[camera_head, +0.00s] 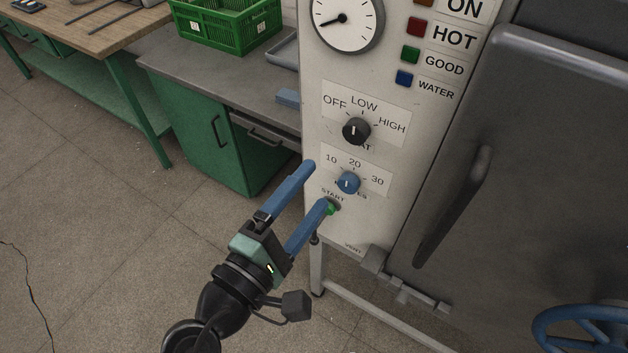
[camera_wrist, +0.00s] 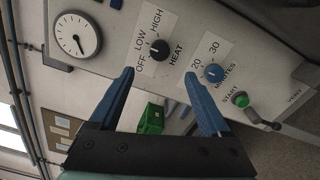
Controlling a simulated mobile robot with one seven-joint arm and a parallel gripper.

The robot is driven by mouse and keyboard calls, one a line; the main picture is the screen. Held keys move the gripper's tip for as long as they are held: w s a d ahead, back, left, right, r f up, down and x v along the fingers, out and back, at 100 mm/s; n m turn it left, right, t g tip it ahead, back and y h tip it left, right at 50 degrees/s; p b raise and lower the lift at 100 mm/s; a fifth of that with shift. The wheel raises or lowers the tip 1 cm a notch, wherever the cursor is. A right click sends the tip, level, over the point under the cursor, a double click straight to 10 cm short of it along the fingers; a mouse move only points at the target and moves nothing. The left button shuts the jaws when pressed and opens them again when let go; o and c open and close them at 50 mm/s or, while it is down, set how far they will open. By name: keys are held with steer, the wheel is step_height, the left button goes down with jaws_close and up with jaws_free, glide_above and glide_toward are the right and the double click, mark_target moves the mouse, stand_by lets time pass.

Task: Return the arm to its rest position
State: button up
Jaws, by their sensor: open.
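My gripper (camera_head: 308,186) has two blue fingers spread apart with nothing between them. In the head view it reaches up from the bottom centre toward the pale control panel (camera_head: 388,205). One fingertip appears beside the green start button (camera_head: 331,208) and partly covers it; I cannot tell whether they touch. The wrist view shows the open fingers (camera_wrist: 158,80) before the panel, with the start button (camera_wrist: 240,100) right of the right finger. The blue minutes knob (camera_head: 348,182) and black heat knob (camera_head: 356,131) sit above the button.
A dark door with a long handle (camera_head: 452,207) is right of the panel, and a blue handwheel (camera_head: 580,330) is at lower right. A green crate (camera_head: 226,36) stands on a grey-topped cabinet at left. The floor (camera_head: 120,250) at lower left is clear.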

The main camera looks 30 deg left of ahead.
steer(key=w+d+r+m+t, duration=0.1)
steer(key=w+d+r+m, duration=0.25)
steer(key=r, duration=0.35)
steer(key=w+d+r+m+t, duration=0.1)
steer(key=w+d+r+m, duration=0.1)
steer(key=r+m, duration=0.35)
steer(key=w+d+r+m+t, duration=0.1)
steer(key=w+d+r+m, duration=0.2)
steer(key=r, duration=0.5)
steer(key=s+d+r+m+t, duration=0.2)
steer(key=r+m, duration=0.1)
steer(key=r, duration=0.4)
steer(key=s+d+r+m+t, duration=0.2)
steer(key=s+d+r+m, duration=0.1)
steer(key=r, duration=0.4)
steer(key=s+d+r+m+t, duration=0.2)
steer(key=s+r+m, duration=0.1)
steer(key=r, duration=0.5)
steer(key=shift+d+y, duration=0.3)
steer(key=shift+d, duration=0.1)
